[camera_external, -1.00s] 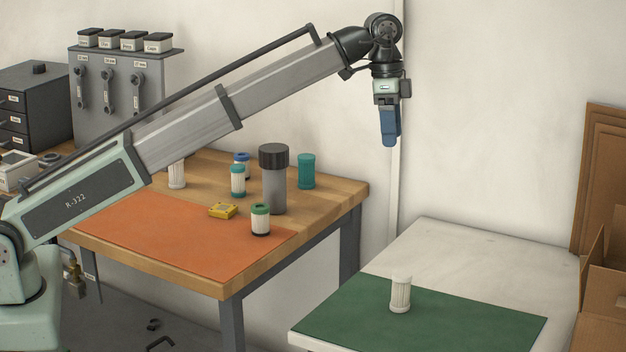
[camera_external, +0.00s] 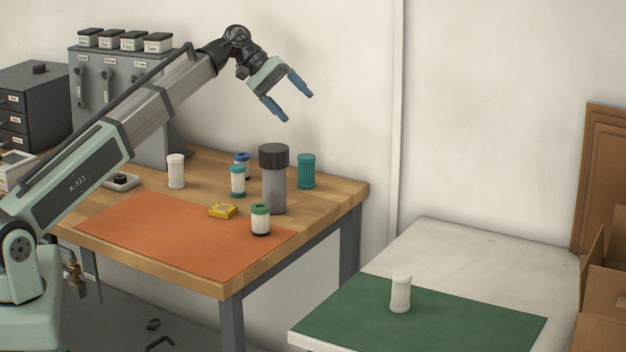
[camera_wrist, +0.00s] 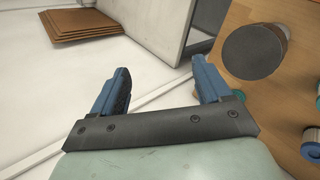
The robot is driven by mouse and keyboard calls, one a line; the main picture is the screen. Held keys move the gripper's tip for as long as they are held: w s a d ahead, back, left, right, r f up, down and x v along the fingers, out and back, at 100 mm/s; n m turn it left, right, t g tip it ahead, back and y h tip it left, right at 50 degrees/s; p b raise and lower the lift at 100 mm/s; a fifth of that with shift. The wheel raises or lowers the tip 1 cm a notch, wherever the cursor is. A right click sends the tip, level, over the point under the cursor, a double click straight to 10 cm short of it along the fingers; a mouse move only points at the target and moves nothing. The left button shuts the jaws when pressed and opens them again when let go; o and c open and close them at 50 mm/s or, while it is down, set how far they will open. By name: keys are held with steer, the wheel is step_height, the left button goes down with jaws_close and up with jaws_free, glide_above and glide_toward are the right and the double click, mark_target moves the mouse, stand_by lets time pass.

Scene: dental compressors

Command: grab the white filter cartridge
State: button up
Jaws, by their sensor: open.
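A plain white ribbed filter cartridge (camera_external: 176,171) stands upright on the wooden table, left of centre in the external view. A second white cartridge (camera_external: 400,294) stands upright on the green mat (camera_external: 470,325) of the right-hand table. My gripper (camera_external: 297,108) is open and empty, in the air above the back of the wooden table. Its blue fingers point down and to the right, apart from every cartridge. In the wrist view the open fingers (camera_wrist: 160,70) have nothing between them, and I see no white cartridge there.
A tall grey canister with a dark cap (camera_external: 273,180) stands near several coloured cartridges, including a teal one (camera_external: 306,171) and a green-topped one (camera_external: 260,219). Cardboard (camera_external: 607,190) stands far right.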

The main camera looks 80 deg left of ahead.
steer(key=s+a+r+n+t+y, duration=0.15)
steer(key=s+a+n+t, duration=0.35)
steer(key=s+a+n, duration=0.75)
steer(key=n+t+y, duration=0.4)
steer(key=n+t, duration=0.1)
steer(key=n, duration=0.5)
glide_above(181, 156)
steer(key=s, duration=0.5)
step_height(181, 156, down, 14)
steer(key=shift+f, duration=3.45)
steer(key=shift+f, duration=0.1)
steer(key=shift+f, duration=0.2)
steer(key=w, duration=0.5)
